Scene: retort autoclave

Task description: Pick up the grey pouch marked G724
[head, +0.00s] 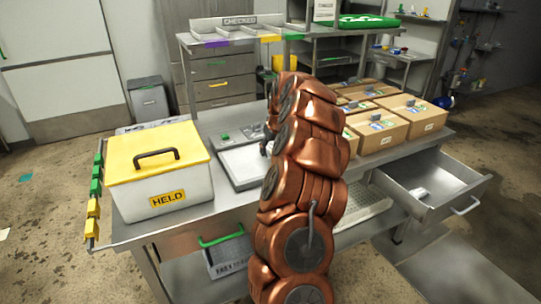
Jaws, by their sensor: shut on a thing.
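My copper-coloured arm rises through the middle of the view and hides most of my gripper (266,147). Only a small dark part shows at the arm's left edge, beside the shallow white-lined tray (240,178) on the steel table. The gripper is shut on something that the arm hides. Small grey, flat pieces (225,138) lie on the table behind the tray; they could be pouches, but no marking is readable. I cannot make out G724 anywhere.
A yellow-lidded white box marked HELD (165,182) stands at the table's left. Several cardboard boxes (382,132) fill the right. An open drawer (435,203) juts out at right with a small pale item inside. A shelf marked CHECKED (243,38) stands behind.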

